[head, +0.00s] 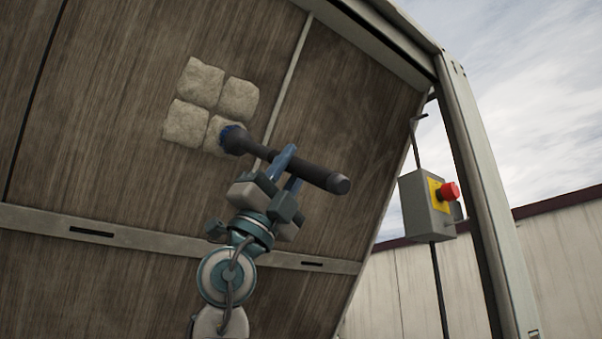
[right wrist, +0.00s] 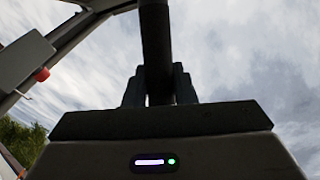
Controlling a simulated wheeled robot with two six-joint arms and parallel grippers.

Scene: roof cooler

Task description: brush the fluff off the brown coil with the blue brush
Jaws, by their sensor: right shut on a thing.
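The brown coil (head: 110,140) is a large, finely ribbed brown face, tilted in the head view and set in a pale metal frame. Several pale fluff patches (head: 201,84) sit on it in a block at upper centre. My right gripper (head: 290,168) is shut on the dark handle of the blue brush (head: 318,173). The brush's blue bristle end points left and overlaps the lower right patch, hiding part of it; I cannot tell whether it touches. The right wrist view shows the dark handle (right wrist: 157,45) between the fingers. My left gripper is not in view.
A grey control box (head: 427,206) with a red button (head: 449,191) hangs on a dark pole right of the coil. A pale frame post (head: 480,190) stands beside it. A pale crossbar (head: 150,238) runs across the coil below the patches. A pale wall (head: 560,260) stands behind at right.

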